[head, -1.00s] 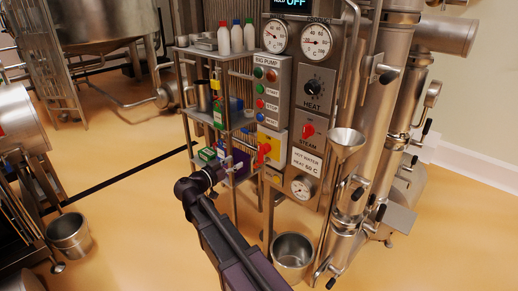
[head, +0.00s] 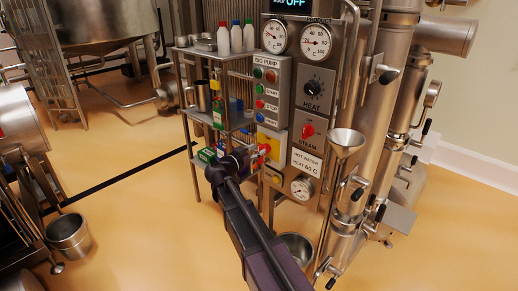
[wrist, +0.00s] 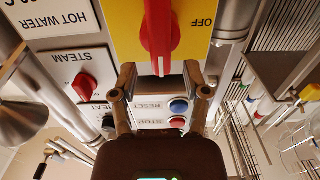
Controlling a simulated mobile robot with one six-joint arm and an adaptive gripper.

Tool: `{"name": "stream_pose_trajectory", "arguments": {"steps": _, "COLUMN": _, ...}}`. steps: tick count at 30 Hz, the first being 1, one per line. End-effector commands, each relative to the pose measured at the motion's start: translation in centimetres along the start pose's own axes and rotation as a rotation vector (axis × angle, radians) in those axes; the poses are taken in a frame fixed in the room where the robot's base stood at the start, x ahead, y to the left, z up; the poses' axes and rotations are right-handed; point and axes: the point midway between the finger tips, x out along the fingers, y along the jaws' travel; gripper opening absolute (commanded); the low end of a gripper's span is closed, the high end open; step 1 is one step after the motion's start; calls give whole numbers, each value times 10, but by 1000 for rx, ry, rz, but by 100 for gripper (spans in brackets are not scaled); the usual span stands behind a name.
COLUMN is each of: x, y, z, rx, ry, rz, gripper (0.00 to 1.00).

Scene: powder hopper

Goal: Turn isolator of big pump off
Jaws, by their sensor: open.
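The big pump isolator is a red handle (wrist: 160,35) on a yellow plate (wrist: 205,45), seen upside down in the wrist view. The handle lies along the picture's vertical, and the word OFF is on the plate to its right. My gripper (wrist: 160,76) is open, its two fingers to either side of the handle's lower end; I cannot tell whether they touch it. In the head view the yellow plate (head: 270,141) sits below the BIG PUMP button panel (head: 267,92). My gripper (head: 246,157) is at its left side and hides part of it.
STOP and RESET buttons (wrist: 178,107) are close beyond my fingers. A red STEAM knob (wrist: 85,87) is on the neighbouring panel. A shelf rack with bottles (head: 223,40) and a green box (head: 206,155) stands left of the panel. A metal funnel (head: 346,140) is to the right.

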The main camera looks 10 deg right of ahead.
Motion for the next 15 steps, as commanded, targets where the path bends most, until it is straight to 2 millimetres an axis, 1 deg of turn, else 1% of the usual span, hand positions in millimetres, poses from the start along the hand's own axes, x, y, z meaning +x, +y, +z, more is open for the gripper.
{"name": "stream_pose_trajectory", "arguments": {"steps": 1, "x": 6, "y": -1, "z": 0, "rx": 0, "ry": 0, "rz": 1, "gripper": 60}}
{"name": "stream_pose_trajectory", "arguments": {"steps": 6, "x": 19, "y": 0, "z": 0, "rx": 0, "ry": 0, "rz": 0, "gripper": 60}}
{"name": "stream_pose_trajectory", "arguments": {"steps": 10, "x": 23, "y": 0, "z": 0, "rx": 0, "ry": 0, "rz": -1, "gripper": 60}}
{"name": "stream_pose_trajectory", "arguments": {"steps": 15, "x": 23, "y": 0, "z": 0, "rx": 0, "ry": 0, "rz": -1, "gripper": 60}}
